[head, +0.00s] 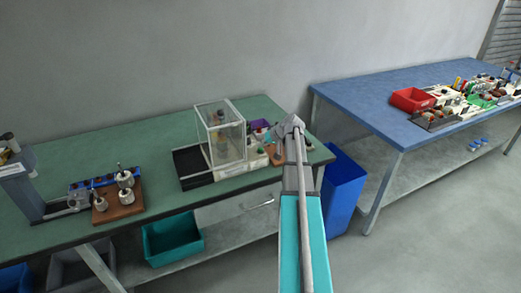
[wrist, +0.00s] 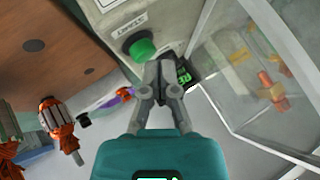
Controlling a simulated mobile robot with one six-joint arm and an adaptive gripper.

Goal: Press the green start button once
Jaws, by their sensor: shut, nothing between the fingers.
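The green start button (wrist: 142,48) is a round green cap in a dark collar on a pale panel, below a small printed label, in the wrist view. My gripper (wrist: 160,66) is shut and empty. Its fingertips appear just below and right of the button in that view; I cannot tell whether they touch it. In the head view my gripper (head: 290,124) is over the right end of the green bench, right of the clear-walled machine (head: 221,135). I cannot make out the button clearly there.
A small black display with green digits (wrist: 184,74) is right beside my fingertips, and a clear guard panel (wrist: 245,75) stands to its right. Orange-and-metal armatures (wrist: 58,122) are at the left. In the head view, a blue bin (head: 345,190) stands past the bench end.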

